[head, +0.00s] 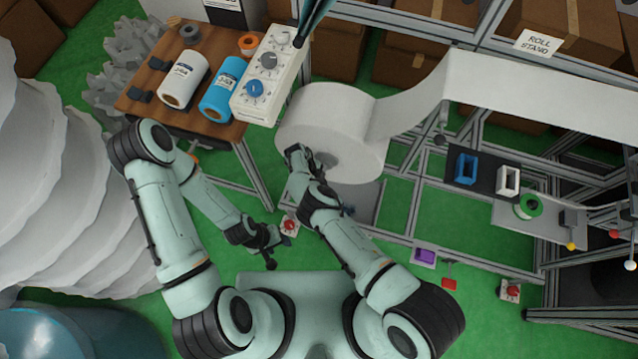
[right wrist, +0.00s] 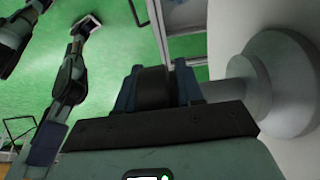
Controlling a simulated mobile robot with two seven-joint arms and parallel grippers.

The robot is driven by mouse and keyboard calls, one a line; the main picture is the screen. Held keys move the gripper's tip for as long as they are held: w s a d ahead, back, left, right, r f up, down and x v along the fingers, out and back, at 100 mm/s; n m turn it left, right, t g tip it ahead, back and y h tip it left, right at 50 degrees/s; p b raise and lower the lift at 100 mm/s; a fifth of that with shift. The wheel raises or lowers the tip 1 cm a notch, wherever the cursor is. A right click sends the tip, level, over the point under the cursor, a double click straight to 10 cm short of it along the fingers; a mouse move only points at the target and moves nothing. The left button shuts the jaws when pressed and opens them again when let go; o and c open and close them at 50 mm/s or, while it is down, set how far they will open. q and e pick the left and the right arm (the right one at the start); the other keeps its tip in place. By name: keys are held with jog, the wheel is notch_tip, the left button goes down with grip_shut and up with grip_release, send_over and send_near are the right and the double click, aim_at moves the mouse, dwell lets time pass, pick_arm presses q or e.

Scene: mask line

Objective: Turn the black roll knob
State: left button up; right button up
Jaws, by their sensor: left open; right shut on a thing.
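The black roll knob (right wrist: 153,88) shows in the right wrist view between the blue fingers of my right gripper (right wrist: 155,85), which is shut on it. Beside it are a grey hub (right wrist: 248,78) and the pale end of the white roll (right wrist: 300,60). In the head view the white roll (head: 315,112) sits on the stand with its web running to the right. My right gripper (head: 298,158) is at the roll's near end there, and hides the knob. My left gripper (head: 268,247) is open and empty, low over the floor, left of the right arm.
A wooden table (head: 215,130) at upper left holds a white roll (head: 185,80), a blue roll (head: 222,88) and a control box with dials (head: 268,75). A red button (head: 289,225) is close to my left gripper. Metal framing (head: 420,205) stands to the right.

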jog(key=o, duration=0.9)
jog(key=shift+s+f, duration=0.2)
jog(key=shift+s, duration=0.1)
pick_arm(q)
jog(key=shift+s, duration=0.1)
pick_arm(e)
jog(key=shift+r, duration=0.1)
jog(key=shift+w+a+r, duration=0.1)
jog(key=shift+w+r, duration=0.05)
jog(key=b+v, duration=0.1)
jog(key=v, duration=0.5)
jog(key=shift+a+b, duration=0.15)
jog(key=shift+b, duration=0.2)
pick_arm(q)
jog(key=shift+s+f, duration=1.2)
jog(key=shift+s, duration=0.2)
pick_arm(e)
jog(key=shift+v, duration=2.8)
jog(key=shift+d, duration=0.25)
